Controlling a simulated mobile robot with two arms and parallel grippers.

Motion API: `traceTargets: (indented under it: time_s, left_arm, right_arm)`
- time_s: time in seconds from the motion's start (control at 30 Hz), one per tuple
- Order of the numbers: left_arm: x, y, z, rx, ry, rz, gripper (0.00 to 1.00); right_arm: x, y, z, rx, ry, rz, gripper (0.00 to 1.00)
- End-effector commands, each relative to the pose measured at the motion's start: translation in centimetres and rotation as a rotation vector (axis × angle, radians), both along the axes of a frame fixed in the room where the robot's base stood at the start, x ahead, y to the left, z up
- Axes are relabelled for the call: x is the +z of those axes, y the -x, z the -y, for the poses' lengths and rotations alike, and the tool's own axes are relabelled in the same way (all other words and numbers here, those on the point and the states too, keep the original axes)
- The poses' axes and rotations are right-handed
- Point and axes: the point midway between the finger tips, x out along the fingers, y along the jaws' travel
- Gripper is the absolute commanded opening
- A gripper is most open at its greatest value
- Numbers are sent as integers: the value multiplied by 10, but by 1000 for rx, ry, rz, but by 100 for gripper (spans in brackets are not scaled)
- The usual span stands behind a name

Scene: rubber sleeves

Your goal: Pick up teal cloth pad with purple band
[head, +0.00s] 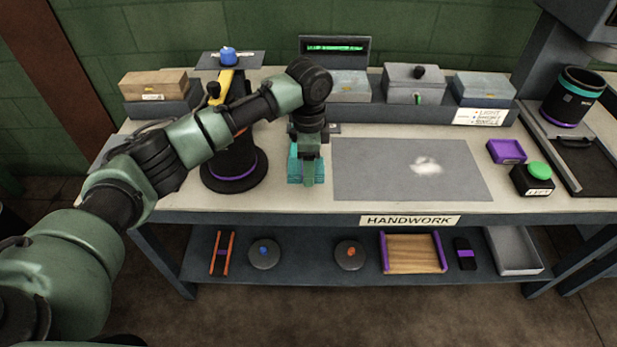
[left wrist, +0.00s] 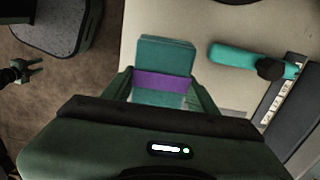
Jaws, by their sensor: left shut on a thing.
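The teal cloth pad (head: 293,170) is at the left part of the workbench in the head view, largely covered by my left gripper (head: 309,180). In the left wrist view the pad (left wrist: 165,53) shows its purple band (left wrist: 163,82) across it, between the two fingers of my left gripper (left wrist: 163,88). The left gripper is shut on the pad. Whether the pad touches the bench is hard to tell. My right gripper (left wrist: 24,72) shows small at the left edge of the left wrist view, its fingers apart and empty; it is outside the head view.
A dark round stand (head: 234,172) with a yellow arm is close left of my left gripper. A grey mat (head: 370,180) with a white patch lies to its right. A purple tray (head: 507,151) and a green button (head: 538,171) are farther right. Boxes line the back.

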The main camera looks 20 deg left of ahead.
Motion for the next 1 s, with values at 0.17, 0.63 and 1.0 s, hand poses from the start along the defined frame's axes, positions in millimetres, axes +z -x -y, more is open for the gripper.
traceTargets:
  time_s: [0.17, 0.63, 1.0]
  left_arm:
    - [52, -1, 1, 0, 3, 5, 19]
    - [142, 0, 0, 0, 1, 0, 19]
    - [147, 0, 0, 0, 1, -2, 19]
  right_arm:
    - [-6, 0, 0, 0, 0, -1, 36]
    - [-11, 0, 0, 0, -1, 0, 36]
    - [-11, 0, -2, 0, -2, 1, 36]
